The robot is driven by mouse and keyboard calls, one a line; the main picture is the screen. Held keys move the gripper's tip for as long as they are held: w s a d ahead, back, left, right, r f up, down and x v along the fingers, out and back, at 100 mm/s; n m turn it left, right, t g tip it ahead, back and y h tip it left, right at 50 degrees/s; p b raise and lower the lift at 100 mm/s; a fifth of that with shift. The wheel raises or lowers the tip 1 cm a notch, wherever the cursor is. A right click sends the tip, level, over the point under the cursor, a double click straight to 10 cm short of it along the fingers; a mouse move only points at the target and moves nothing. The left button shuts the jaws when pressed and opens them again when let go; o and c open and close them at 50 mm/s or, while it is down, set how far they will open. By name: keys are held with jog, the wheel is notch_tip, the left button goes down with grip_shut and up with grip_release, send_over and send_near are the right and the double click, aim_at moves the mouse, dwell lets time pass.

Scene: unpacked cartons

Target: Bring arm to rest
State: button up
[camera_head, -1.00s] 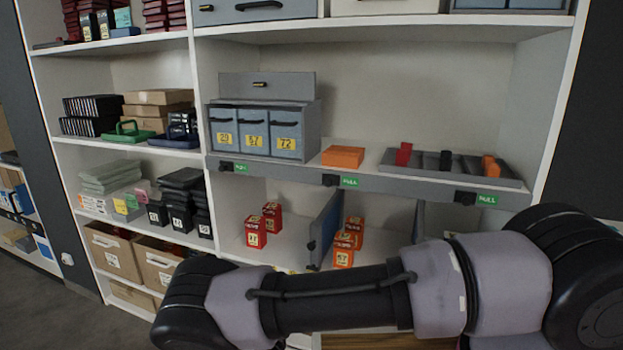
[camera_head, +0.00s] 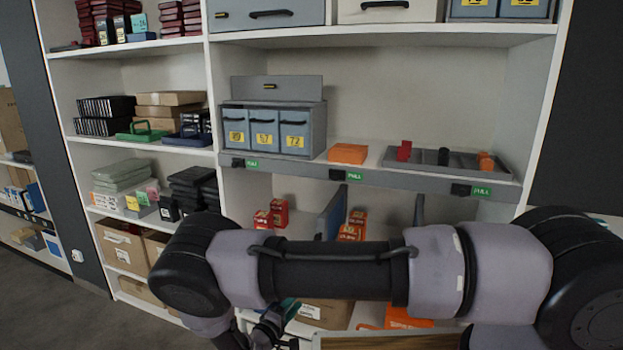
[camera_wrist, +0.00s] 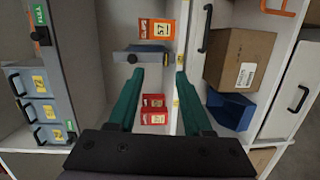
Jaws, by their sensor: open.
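My gripper shows in the wrist view (camera_wrist: 160,95) with its two green fingers apart and nothing between them in its grasp. In that view the fingers point toward the shelf, and red boxes (camera_wrist: 154,108) show beyond the gap between them. In the head view my arm lies across the lower foreground, in front of the shelf. Part of the gripper end shows low in that view, mostly hidden behind my arm.
The shelf holds a grey drawer unit (camera_head: 268,128), an orange box (camera_head: 348,153) and a grey tray (camera_head: 458,166). Red boxes (camera_head: 279,212) and a divider (camera_head: 331,214) stand on the level below. A cardboard box (camera_wrist: 238,59) shows in the wrist view. Floor (camera_head: 45,285) is clear at left.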

jog(key=w+d+r+m+g+y, duration=0.1)
jog(key=d+r+m+g, duration=0.4)
jog(key=r, duration=0.6)
jog(key=w+d+r+m+g, duration=0.1)
jog(key=d+r+m+g, duration=0.25)
jog(key=d+r, duration=0.45)
jog(key=d+r+m+g+y, duration=0.1)
jog(key=d+r+m+g, duration=0.4)
jog(key=r, duration=0.8)
jog(key=s+d+r+m+t+y, duration=0.1)
jog(key=s+d+r+y, duration=0.3)
jog(key=s+r, duration=0.4)
jog(key=s+d+r+m+t+y, duration=0.1)
jog(key=s+d+r+t+y, duration=0.3)
jog(key=r, duration=1.1)
jog(key=s+d, duration=0.3)
jog(key=s, duration=0.2)
jog(key=shift+s+d+r+t, duration=0.15)
jog(key=shift+d+t, duration=0.05)
jog(key=shift+t, duration=0.15)
jog(key=shift+m, duration=0.25)
